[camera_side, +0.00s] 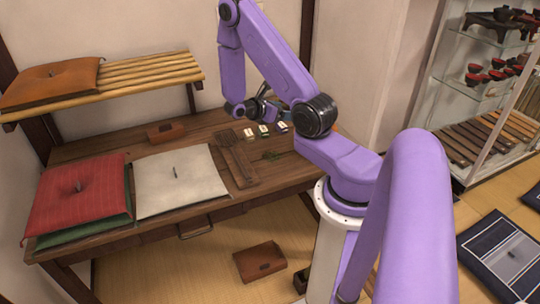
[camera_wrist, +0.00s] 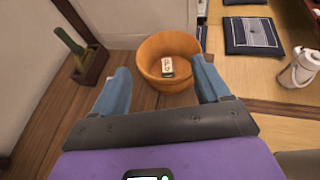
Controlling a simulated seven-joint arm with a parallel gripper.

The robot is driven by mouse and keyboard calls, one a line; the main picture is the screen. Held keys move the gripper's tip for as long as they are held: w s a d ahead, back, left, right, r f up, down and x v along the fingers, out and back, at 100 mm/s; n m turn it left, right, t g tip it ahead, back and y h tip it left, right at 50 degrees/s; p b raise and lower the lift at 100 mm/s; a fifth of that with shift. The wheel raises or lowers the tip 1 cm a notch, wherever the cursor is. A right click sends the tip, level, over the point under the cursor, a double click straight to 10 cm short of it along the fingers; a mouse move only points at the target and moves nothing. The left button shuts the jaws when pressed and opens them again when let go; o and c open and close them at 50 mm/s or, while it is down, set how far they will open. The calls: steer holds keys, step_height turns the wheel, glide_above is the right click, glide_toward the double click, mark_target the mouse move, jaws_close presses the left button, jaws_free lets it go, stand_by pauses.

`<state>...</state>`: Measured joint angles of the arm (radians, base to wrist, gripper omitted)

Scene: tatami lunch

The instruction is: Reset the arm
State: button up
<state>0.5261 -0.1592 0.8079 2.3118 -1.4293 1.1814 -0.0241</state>
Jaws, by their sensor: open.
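My gripper (camera_wrist: 162,80) shows in the wrist view with its two blue fingers spread wide apart and nothing between them. Beyond the fingertips is a round wooden tub (camera_wrist: 150,45) with a small pale, dark-marked block (camera_wrist: 167,67) inside it. In the side view my gripper (camera_side: 252,108) is over the back right part of the wooden table (camera_side: 110,147), partly hidden by my arm. The tub cannot be made out in the side view.
On the table are several small blocks (camera_side: 263,131), a dark wooden tray (camera_side: 238,165), a red cushion (camera_side: 90,185) and a white cushion (camera_side: 190,180). A slatted shelf (camera_side: 150,75) holds an orange cushion (camera_side: 50,82). A glass display case (camera_side: 480,95) stands right.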

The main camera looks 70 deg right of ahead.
steer(key=w+a+r+m+t+y, duration=0.1)
steer(key=w+a+r+t+y, duration=0.15)
steer(key=a, duration=0.65)
steer(key=w+a+r+m+t+y, duration=0.1)
steer(key=a+r+t, duration=0.25)
steer(key=a, duration=0.65)
steer(key=s+a+r+n+y, duration=0.1)
steer(key=s+a+r+y, duration=0.1)
steer(key=s+a+y, duration=0.2)
steer(key=s+a+r+n+y, duration=0.1)
steer(key=s+a+r+y, duration=0.2)
steer(key=s+a, duration=0.7)
steer(key=a+y, duration=0.1)
steer(key=a, duration=0.3)
steer(key=shift+s+a+r+t+y, duration=0.2)
steer(key=shift+a+t+y, duration=0.1)
steer(key=shift+t+y, duration=0.1)
